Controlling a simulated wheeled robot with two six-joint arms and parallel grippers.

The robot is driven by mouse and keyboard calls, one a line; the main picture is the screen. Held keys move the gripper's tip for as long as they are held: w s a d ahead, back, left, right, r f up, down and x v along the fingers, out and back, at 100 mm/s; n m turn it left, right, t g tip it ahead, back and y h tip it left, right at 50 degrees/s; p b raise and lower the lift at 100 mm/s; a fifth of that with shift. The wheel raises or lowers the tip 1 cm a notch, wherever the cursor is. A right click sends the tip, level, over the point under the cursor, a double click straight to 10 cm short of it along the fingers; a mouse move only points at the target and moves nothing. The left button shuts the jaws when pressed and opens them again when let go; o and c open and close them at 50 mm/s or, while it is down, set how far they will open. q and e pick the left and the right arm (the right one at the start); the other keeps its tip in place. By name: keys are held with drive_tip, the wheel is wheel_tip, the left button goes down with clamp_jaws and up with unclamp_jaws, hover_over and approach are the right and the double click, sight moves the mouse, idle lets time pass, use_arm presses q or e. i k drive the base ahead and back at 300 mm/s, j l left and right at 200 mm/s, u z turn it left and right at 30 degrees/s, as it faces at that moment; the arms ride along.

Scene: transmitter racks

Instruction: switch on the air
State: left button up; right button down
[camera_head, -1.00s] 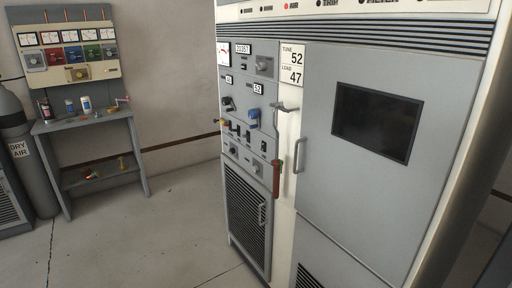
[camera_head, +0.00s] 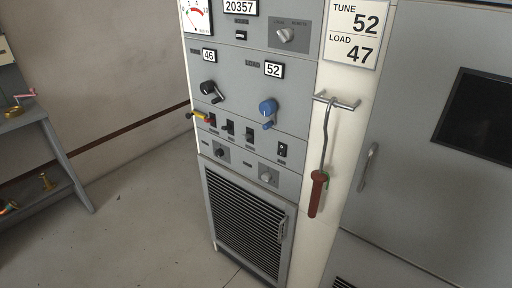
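The transmitter's control panel (camera_head: 235,85) fills the middle of the head view. A row of small black toggle switches sits below its cranks: a left one (camera_head: 211,119), a middle one (camera_head: 230,127) and a right one (camera_head: 249,133). Another small black switch (camera_head: 282,150) sits further right and lower. Their labels are too small to read, so I cannot tell which one is for the air, nor their positions for certain. A yellow-and-red handle (camera_head: 199,117) sticks out beside the left switch. Neither of my grippers is in view.
A black crank (camera_head: 211,90) and a blue crank (camera_head: 268,110) stick out above the switches. A hooked rod with a red handle (camera_head: 318,190) hangs from a bracket at right. A grey bench (camera_head: 60,160) stands at left. The floor (camera_head: 140,240) between is clear.

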sight(282, 149)
drive_tip(key=i+j, duration=0.2)
drive_tip(key=i+j+z, duration=0.15)
drive_tip(key=j, duration=0.3)
drive_tip(key=i+j, duration=0.15)
drive_tip(key=j, duration=0.15)
drive_tip(key=i+j+z, duration=0.15)
drive_tip(key=j, duration=0.2)
drive_tip(key=i+j, duration=0.15)
drive_tip(key=j, duration=0.2)
drive_tip(key=z, duration=0.05)
